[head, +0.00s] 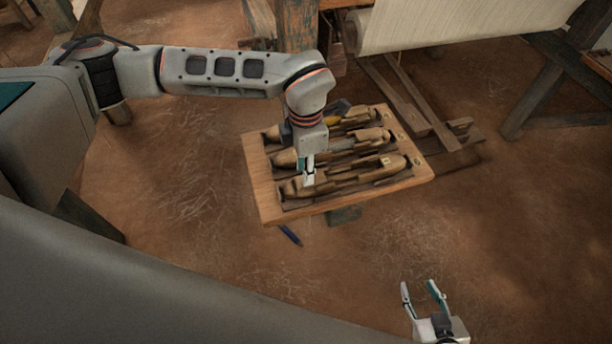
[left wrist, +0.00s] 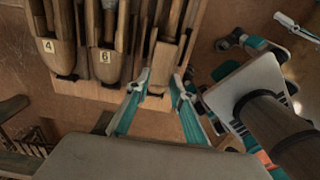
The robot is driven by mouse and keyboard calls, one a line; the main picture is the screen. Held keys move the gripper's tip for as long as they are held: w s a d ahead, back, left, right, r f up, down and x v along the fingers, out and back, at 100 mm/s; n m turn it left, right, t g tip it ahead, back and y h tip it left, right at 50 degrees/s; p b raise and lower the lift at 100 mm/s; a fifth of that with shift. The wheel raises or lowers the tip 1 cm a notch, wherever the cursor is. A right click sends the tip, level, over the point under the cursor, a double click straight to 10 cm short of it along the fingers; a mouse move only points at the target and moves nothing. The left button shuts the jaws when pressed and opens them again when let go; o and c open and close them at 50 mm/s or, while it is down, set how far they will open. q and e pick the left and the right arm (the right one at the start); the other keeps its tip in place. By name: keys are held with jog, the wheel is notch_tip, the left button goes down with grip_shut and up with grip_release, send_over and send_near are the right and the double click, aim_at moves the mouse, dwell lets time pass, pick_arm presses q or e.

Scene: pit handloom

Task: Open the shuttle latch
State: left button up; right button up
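Three wooden shuttles lie side by side in a wooden tray (head: 262,190) in the head view: a near one (head: 385,170), a middle one (head: 368,139) and a far one (head: 362,117). My left gripper (head: 309,178) points down over the left end of the near shuttle. In the left wrist view its fingertips (left wrist: 160,80) are apart, with a shuttle tip (left wrist: 163,62) showing between them; I cannot tell whether they touch it. The other two shuttles carry labels 4 (left wrist: 48,46) and 6 (left wrist: 105,57). I cannot make out the latch. My right gripper (head: 424,290) is open and empty, low at right.
The loom's cloth roll (head: 430,25) and wooden posts (head: 297,25) stand behind. Wooden beams (head: 405,95) lie right of the tray. The earthen floor in front is mostly clear.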

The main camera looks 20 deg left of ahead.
pick_arm(q)
jog(key=shift+d+f, duration=0.1)
jog(key=shift+f, duration=1.6)
grip_shut()
